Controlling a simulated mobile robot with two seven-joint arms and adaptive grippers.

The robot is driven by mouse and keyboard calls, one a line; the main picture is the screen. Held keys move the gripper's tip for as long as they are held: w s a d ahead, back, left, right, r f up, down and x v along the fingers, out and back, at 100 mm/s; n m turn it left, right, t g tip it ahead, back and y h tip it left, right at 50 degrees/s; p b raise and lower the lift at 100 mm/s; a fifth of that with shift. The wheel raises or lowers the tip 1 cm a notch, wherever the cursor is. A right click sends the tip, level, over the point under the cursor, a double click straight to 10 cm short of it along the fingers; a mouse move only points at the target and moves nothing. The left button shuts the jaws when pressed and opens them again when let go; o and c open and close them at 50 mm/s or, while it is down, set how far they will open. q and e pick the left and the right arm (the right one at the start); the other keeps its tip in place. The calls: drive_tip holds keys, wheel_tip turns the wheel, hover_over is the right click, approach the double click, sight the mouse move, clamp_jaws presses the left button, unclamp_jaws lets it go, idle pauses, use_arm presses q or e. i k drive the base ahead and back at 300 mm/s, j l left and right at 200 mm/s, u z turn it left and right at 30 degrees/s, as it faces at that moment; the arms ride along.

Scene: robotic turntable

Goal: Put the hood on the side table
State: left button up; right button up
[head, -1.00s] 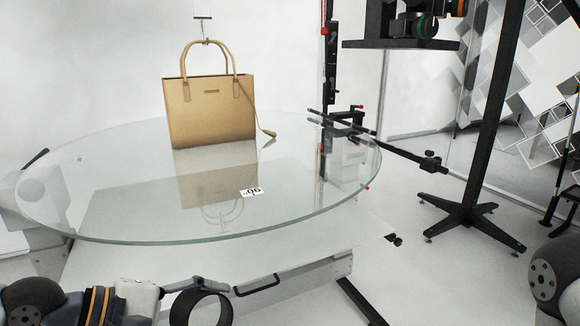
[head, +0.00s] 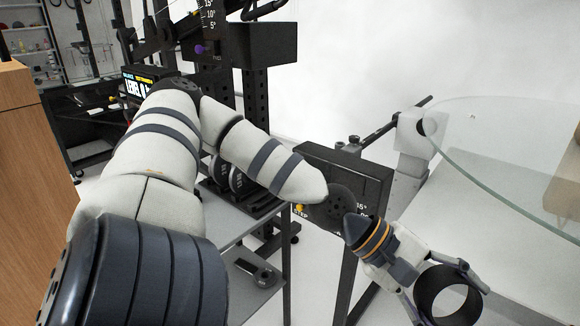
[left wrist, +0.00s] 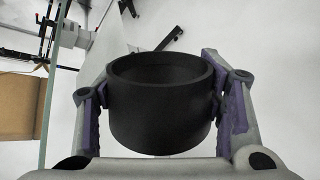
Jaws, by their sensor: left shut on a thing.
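The hood (head: 423,290) is a short black ring, open through its middle, at the lower right of the head view. My left gripper (head: 452,304) is shut on it, with one finger on each side. In the left wrist view the hood (left wrist: 160,118) sits between the purple finger pads, clear of any surface. The side table (head: 240,222) appears to be the grey metal one left of centre, with a lower shelf (head: 240,295). My left arm hides much of its top. The hood is to the right of it. My right gripper is not in view.
Dark round pieces (head: 225,175) stand on the grey table; a grey tool (head: 258,271) lies on its shelf. A black box (head: 345,185) on a stand is between table and hood. The glass turntable (head: 490,190) is at right, a wooden cabinet (head: 25,190) at left.

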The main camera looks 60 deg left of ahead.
sight(213, 227)
drive_tip(key=k+j+u, duration=0.4)
drive_tip(key=j+u, duration=0.2)
drive_tip(key=k+j+u, duration=0.15)
drive_tip(key=j+u, duration=0.15)
drive_tip(key=j, duration=0.15)
